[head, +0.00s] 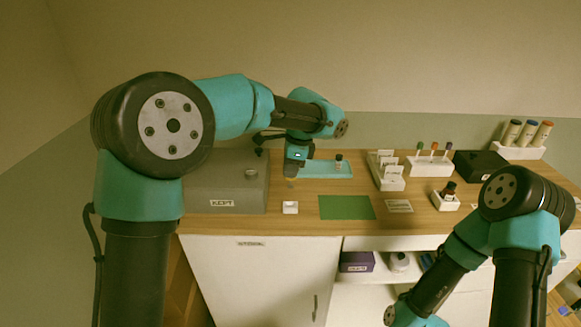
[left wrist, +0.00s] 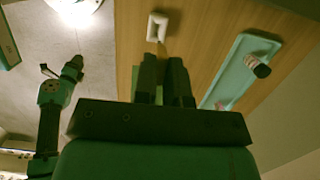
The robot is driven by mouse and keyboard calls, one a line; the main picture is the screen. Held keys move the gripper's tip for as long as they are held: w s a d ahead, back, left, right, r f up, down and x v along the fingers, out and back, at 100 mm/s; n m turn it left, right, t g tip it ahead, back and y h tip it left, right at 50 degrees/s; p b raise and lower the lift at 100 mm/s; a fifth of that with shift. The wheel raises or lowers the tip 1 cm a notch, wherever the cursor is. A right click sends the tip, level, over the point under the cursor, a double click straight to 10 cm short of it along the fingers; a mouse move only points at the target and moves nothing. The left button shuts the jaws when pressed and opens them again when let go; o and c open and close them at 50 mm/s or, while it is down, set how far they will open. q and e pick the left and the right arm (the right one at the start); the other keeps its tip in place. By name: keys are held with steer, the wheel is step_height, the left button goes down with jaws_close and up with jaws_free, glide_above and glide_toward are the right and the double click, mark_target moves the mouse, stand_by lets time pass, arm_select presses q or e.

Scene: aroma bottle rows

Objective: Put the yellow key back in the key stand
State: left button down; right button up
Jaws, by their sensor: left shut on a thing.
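My left gripper (head: 290,179) hangs over the wooden counter, pointing down. In the left wrist view its fingers (left wrist: 165,57) are shut on the yellow key (left wrist: 162,48), of which only a small yellowish bit shows at the tips. In the head view the key (head: 290,184) is a tiny spot below the fingers. A small white block with a dark slot, apparently the key stand (head: 290,208), sits on the counter just in front of the gripper. It also shows beyond the fingertips in the left wrist view (left wrist: 153,31). My right gripper is not visible.
A grey box (head: 228,188) stands left of the stand. A teal tray (head: 318,170) with a small bottle (head: 339,163) lies behind right. A green mat (head: 346,207) lies to the right. White racks (head: 391,183) and a black box (head: 480,164) stand farther right.

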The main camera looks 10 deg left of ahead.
mark_target(292, 180)
arm_select(q)
steer(key=shift+f, duration=2.65)
steer(key=shift+f, duration=1.65)
steer(key=c, duration=1.1)
jaws_free()
steer(key=shift+r, duration=0.1)
steer(key=d+r, duration=0.3)
steer(key=r, duration=1.4)
steer(key=shift+w+d, duration=0.2)
steer(key=shift+f, duration=0.1)
